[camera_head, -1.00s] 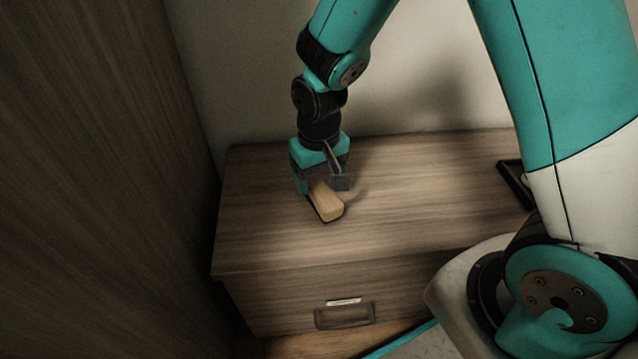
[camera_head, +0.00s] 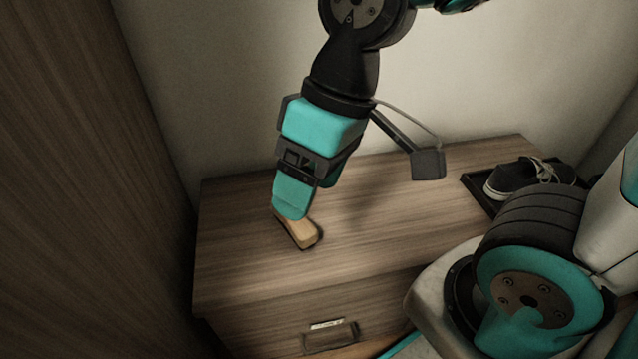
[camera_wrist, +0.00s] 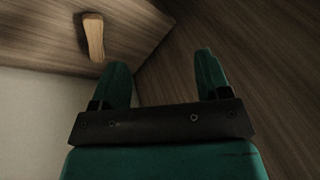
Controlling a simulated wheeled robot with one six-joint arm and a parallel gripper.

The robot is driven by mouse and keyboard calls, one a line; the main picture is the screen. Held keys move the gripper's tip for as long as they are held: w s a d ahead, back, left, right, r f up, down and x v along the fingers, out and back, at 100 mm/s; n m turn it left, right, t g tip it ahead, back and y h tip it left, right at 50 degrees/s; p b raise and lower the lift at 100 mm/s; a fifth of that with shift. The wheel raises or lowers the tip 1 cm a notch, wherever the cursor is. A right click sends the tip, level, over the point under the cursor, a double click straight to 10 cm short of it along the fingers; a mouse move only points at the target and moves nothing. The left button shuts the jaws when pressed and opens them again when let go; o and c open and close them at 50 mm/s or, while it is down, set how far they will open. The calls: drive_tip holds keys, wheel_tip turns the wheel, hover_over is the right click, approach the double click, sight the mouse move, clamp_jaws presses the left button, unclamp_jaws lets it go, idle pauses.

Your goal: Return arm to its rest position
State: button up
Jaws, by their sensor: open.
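My gripper (camera_head: 292,205) is raised above the wooden cabinet, its near finger covering part of the view. In the wrist view my gripper (camera_wrist: 163,75) shows two green fingers spread apart with nothing between them. A light wooden block (camera_head: 301,234) lies on the cabinet top, partly hidden behind the gripper in the head view. The block also shows in the wrist view (camera_wrist: 95,38), beyond the left finger and apart from it.
The wooden cabinet (camera_head: 375,225) has a drawer with a handle (camera_head: 330,337). A dark shoe (camera_head: 530,176) sits in a black tray (camera_head: 474,186) at the right end. A tall wooden panel (camera_head: 80,200) stands at the left, a pale wall behind. The middle top is clear.

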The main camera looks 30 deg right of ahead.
drive_tip(key=shift+s+a+r+n, duration=0.1)
drive_tip(key=shift+s+r+n, duration=0.15)
drive_tip(key=shift+s, duration=0.4)
drive_tip(key=shift+s+r+n, duration=0.25)
drive_tip(key=shift+s, duration=0.35)
drive_tip(key=shift+r, duration=0.15)
wheel_tip(320, 180, up, 32)
drive_tip(key=p, duration=3.2)
